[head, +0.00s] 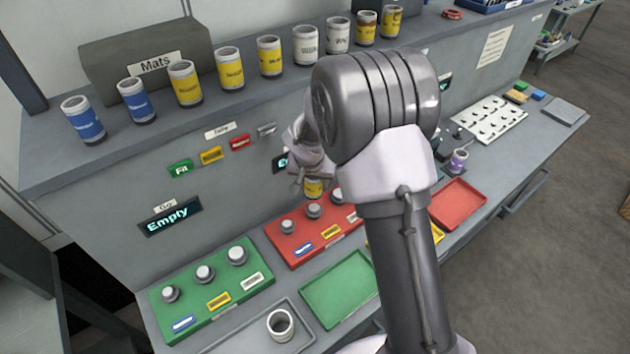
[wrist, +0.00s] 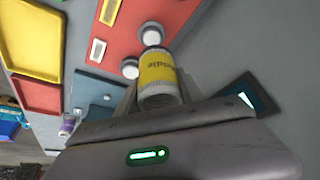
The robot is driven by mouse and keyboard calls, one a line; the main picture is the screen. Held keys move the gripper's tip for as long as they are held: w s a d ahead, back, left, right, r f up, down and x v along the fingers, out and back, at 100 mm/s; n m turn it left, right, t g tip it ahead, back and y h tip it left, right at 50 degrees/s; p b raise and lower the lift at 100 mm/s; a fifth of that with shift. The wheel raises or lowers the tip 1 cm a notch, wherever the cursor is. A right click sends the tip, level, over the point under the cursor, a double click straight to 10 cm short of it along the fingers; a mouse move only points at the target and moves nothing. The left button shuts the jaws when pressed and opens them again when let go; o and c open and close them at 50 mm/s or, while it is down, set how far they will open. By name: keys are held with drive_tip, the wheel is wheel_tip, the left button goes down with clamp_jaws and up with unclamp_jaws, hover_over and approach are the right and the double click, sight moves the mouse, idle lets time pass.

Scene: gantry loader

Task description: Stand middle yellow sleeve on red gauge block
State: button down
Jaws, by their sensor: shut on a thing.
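My gripper (head: 308,178) is shut on a yellow sleeve (head: 313,187), also large in the wrist view (wrist: 158,75). Dark lettering shows on its side. The red gauge block (head: 292,246) lies on the bench below, with several grey posts and blue, yellow and white labels. The sleeve is close to the block's middle post (head: 314,210) in the head view. In the wrist view, two posts (wrist: 152,36) show beyond the sleeve on the red block (wrist: 131,28). I cannot tell whether the sleeve touches the block. My arm hides the block's right end.
A green gauge block (head: 212,310) stands at left, with a white sleeve (head: 280,325) in a grey tray nearby. A green tray (head: 340,290) and a red tray (head: 458,204) lie in front. Blue, yellow and white sleeves line the back shelf (head: 60,165).

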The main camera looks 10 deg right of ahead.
sight(315, 205)
drive_tip(key=shift+s+f, duration=0.2)
drive_tip(key=shift+f, duration=0.2)
drive_tip(key=shift+f+b, duration=1.8)
drive_tip(key=shift+f, duration=0.65)
drive_tip(key=shift+f+b, duration=0.55)
drive_tip(key=shift+b, duration=0.3)
drive_tip(key=shift+f, duration=0.1)
drive_tip(key=c, duration=0.7)
unclamp_jaws()
drive_tip(key=shift+o, duration=0.2)
drive_tip(key=p+v, duration=0.3)
drive_tip(key=v, duration=1.4)
drive_tip(key=shift+s, duration=0.2)
